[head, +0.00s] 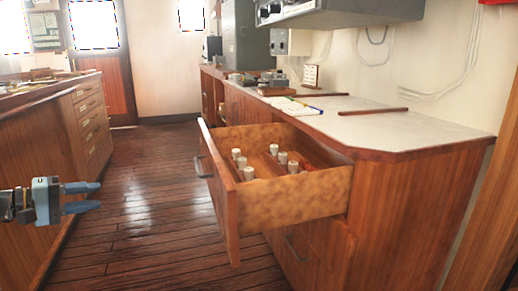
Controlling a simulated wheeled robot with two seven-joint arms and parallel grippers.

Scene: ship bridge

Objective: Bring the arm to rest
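My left gripper (92,197) is at the left edge of the head view, its wrist coming in from the left. Its two blue fingers point right, with a clear gap between them and nothing held. It is in the air, apart from the drawer, with the wooden floor and left cabinet behind it. My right gripper is not in view.
A wooden drawer (293,202) stands pulled out from the right cabinet (420,215), with several pale cylinders inside. The counter top (400,122) holds an open book (297,106). A left cabinet (45,150) stands across the clear floor (145,190).

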